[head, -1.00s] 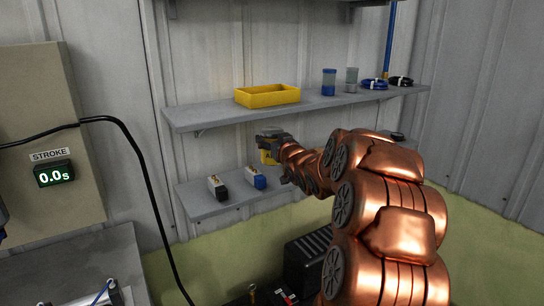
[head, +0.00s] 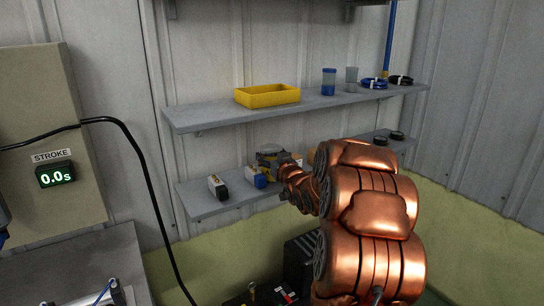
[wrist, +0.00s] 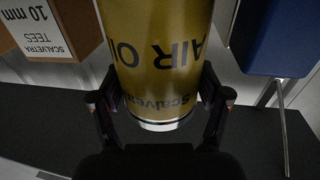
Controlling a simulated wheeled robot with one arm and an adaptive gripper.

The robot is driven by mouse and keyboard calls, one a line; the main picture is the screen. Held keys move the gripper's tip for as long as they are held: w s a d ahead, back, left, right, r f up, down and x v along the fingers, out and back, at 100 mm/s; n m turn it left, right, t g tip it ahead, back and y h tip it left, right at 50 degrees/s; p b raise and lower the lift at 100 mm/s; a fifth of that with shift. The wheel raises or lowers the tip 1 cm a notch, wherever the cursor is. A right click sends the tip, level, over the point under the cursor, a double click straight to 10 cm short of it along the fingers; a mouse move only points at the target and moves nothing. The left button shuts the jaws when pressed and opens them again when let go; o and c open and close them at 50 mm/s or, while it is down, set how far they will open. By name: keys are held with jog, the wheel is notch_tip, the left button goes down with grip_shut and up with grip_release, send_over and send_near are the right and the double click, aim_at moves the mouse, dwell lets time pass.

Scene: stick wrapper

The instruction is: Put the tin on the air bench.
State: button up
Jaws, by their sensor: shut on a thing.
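The tin is a yellow can with dark "AIR OIL" lettering, which appears upside down in the wrist view (wrist: 165,45). My gripper (wrist: 160,98) is shut on it, one finger on each side near its silver rim. In the head view my gripper (head: 271,158) is at the lower shelf, and only a little of the tin shows there. I cannot tell whether the tin touches the shelf. The grey bench (head: 75,262) at the lower left, under the STROKE display, looks like the air bench.
The lower shelf (head: 205,208) holds two small blocks (head: 218,187) left of my gripper and dark discs (head: 396,136) at right. A brown tees box (wrist: 50,25) and a blue thing (wrist: 277,35) flank the tin. The upper shelf (head: 215,117) is above. A black hose (head: 140,165) hangs before the wall.

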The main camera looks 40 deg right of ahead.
jog(key=shift+f, duration=0.1)
jog(key=o, duration=1.5)
jog(key=shift+s, duration=0.1)
jog(key=b+v, duration=0.1)
jog(key=v, duration=1.1)
jog(key=shift+b, duration=0.4)
